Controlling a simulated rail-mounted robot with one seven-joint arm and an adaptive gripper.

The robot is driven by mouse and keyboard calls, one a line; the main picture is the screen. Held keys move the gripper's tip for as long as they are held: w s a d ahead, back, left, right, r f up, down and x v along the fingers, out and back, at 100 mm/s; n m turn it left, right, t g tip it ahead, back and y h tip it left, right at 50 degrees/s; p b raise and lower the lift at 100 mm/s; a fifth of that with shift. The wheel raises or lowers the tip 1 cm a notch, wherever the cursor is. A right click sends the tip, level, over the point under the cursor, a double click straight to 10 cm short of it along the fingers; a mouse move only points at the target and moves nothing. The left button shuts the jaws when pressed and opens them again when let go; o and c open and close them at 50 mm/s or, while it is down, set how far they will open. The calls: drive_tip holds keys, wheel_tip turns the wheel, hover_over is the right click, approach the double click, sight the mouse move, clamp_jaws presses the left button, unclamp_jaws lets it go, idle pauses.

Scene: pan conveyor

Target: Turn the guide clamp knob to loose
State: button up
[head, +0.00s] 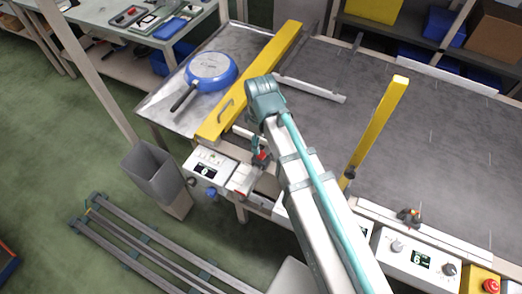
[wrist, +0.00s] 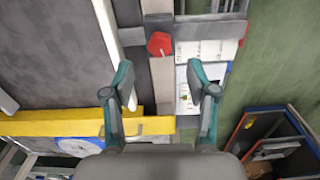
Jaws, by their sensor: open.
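The red guide clamp knob (wrist: 160,43) sits on a grey bracket (wrist: 190,28) at the conveyor's edge in the wrist view. Its turned position is hard to read. My gripper (wrist: 163,88) is open and empty, with one teal finger on each side and the knob ahead of the gap. No finger touches the knob in that view. In the head view, my gripper (head: 257,148) points down beside the conveyor's near edge, by a small red part (head: 263,157) that looks like the same knob. My arm partly hides this area.
A yellow bar (head: 272,67) crosses the conveyor (head: 440,130) close to my gripper. A blue pan (head: 211,70) lies on the metal table beyond it. A control box (head: 209,170) and a grey bin (head: 153,172) stand left of the arm. Another clamp (head: 410,216) sits right.

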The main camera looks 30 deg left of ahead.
sight(261, 153)
drive_tip(key=shift+f+p, duration=0.65)
drive_tip(key=shift+f, duration=2.5)
clamp_jaws()
drive_tip(key=shift+m+b, duration=0.35)
drive_tip(key=shift+m, duration=1.35)
unclamp_jaws()
drive_tip(key=shift+r, duration=0.1)
wheel_tip(261, 153, up, 12)
